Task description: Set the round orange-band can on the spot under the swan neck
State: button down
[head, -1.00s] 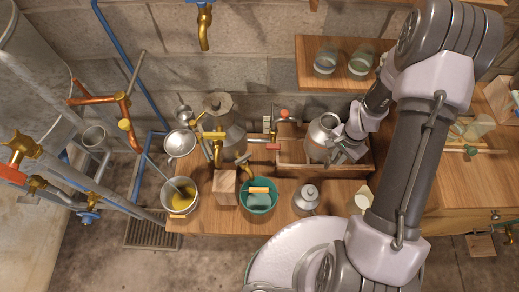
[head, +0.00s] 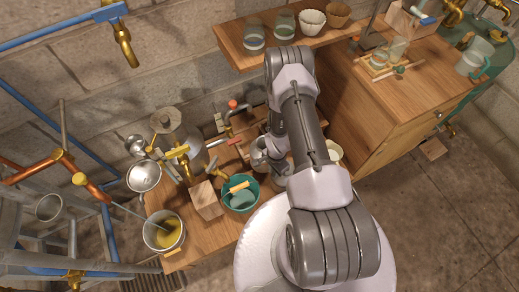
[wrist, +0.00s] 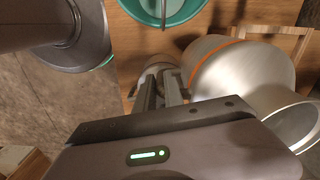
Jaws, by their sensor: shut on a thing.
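The round orange-band can (wrist: 238,72) is a large silver metal vessel with an orange ring and a wide open mouth, at the right of the wrist view. My gripper (wrist: 162,92) is shut at the can's left side; the exact hold is hard to make out. In the head view my arm hides the can and the fingertips. A copper pipe with brass fittings (head: 57,158) stands at the left, and a thin tube runs from it to a pot of yellow liquid (head: 163,234). I cannot tell the spot under the swan neck.
A teal bucket (head: 240,204) stands beside a wooden block (head: 206,200) on the wooden bench. A grey metal vessel with a brass tap (head: 178,132) is behind them. A small metal can (wrist: 153,72) shows behind my fingers. A shelf (head: 232,42) holds jars and cups.

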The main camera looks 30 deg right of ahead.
aim_at(256, 148)
jog(key=w+b, duration=0.2)
jog(key=w, duration=0.7)
jog(key=shift+r, duration=0.15)
jog(key=w+b, duration=0.1)
jog(key=w, duration=0.1)
jog(key=w+f+b, duration=0.1)
jog(key=w, duration=0.1)
jog(key=shift+s, duration=0.1)
jog(key=shift+f+b, duration=0.2)
jog(key=shift+b, duration=0.2)
jog(key=c, duration=1.5)
grip_release()
jog(key=shift+o, duration=0.2)
